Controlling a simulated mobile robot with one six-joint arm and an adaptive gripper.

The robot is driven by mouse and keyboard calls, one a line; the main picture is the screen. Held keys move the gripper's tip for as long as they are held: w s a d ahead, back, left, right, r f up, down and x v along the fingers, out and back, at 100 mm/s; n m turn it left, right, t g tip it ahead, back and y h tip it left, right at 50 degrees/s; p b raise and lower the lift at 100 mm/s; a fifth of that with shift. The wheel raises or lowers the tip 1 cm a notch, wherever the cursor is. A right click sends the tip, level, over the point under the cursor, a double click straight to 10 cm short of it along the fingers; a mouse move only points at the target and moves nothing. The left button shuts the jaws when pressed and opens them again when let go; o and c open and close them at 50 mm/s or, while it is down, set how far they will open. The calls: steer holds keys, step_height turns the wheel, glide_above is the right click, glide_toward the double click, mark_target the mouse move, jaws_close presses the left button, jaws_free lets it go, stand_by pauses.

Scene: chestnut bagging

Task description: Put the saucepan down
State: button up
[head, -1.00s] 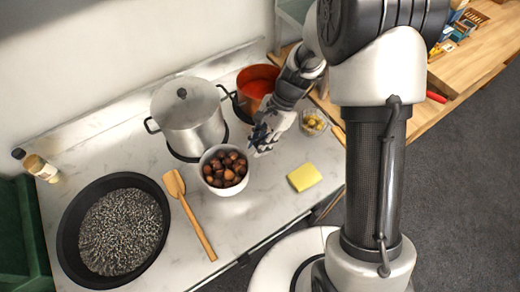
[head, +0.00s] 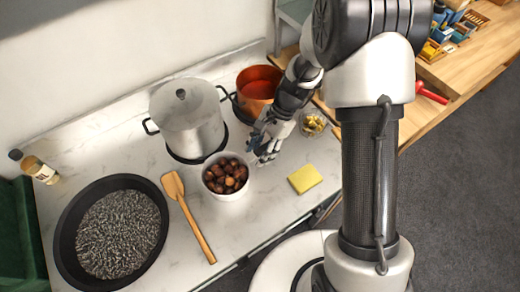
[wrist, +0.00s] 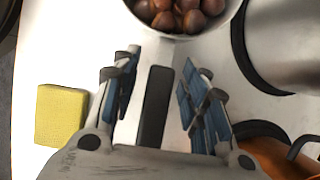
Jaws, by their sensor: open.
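The saucepan is orange-copper with red contents (head: 259,84) and stands upright at the back of the white counter, right of the steel pot. Its orange side also shows at the lower right of the wrist view (wrist: 268,158). My gripper (head: 262,152) is low over the counter in front of the saucepan, beside the chestnut bowl. In the wrist view my gripper (wrist: 156,88) is open, its blue-padded fingers apart on both sides of a dark bar (wrist: 155,105), apparently the saucepan's handle. My wrist hides where the bar meets the pan.
A white bowl of chestnuts (head: 228,193) is close to my fingers. A lidded steel pot (head: 190,122), a wooden spatula (head: 196,226), a large black pan (head: 67,254), a yellow sponge (head: 305,178) and a small glass bowl (head: 313,123) are around it.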

steer(key=shift+r, duration=0.1)
steer(key=p+v, duration=0.3)
steer(key=v, duration=0.9)
steer(key=shift+p, duration=0.3)
steer(key=s+d+r+n+t+h, duration=0.3)
steer(key=s+r+n, duration=0.45)
steer(key=r, duration=0.75)
steer(key=s+d+r+n+t, duration=0.2)
steer(key=s, duration=0.4)
steer(key=s+d+r+n+t+h, duration=0.1)
steer(key=s+d+r+n+t, duration=0.1)
steer(key=s, duration=0.5)
steer(key=shift+s+d, duration=0.2)
steer(key=shift+d, duration=0.4)
steer(key=shift+f, duration=0.1)
steer(key=shift+f+b, duration=0.8)
steer(key=shift+b, duration=0.15)
